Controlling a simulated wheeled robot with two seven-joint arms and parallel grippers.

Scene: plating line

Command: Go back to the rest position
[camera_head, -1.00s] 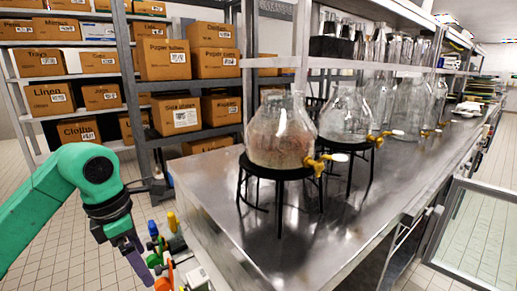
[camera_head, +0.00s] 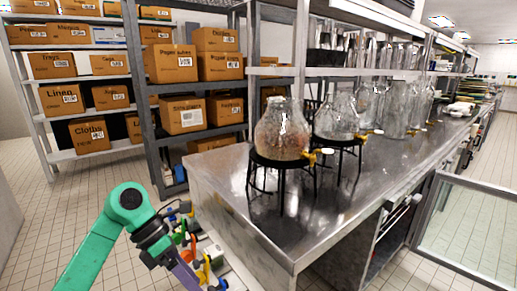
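My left arm is green and comes in from the lower left. Its gripper (camera_head: 186,274), with a purple finger part, points down at the bottom of the camera_head view, in front of the near end of the steel counter (camera_head: 222,185). I cannot make out its finger gap or anything held in it. Several small coloured items (camera_head: 205,268), yellow, orange, green and blue, show beside and behind the gripper. My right gripper is out of view.
Glass dispensers with yellow taps, one (camera_head: 281,132) nearest, stand on black stands on the counter. Shelves of cardboard boxes (camera_head: 185,115) stand behind. A glass-panelled door (camera_head: 465,222) stands open at right. Tiled floor is clear at left.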

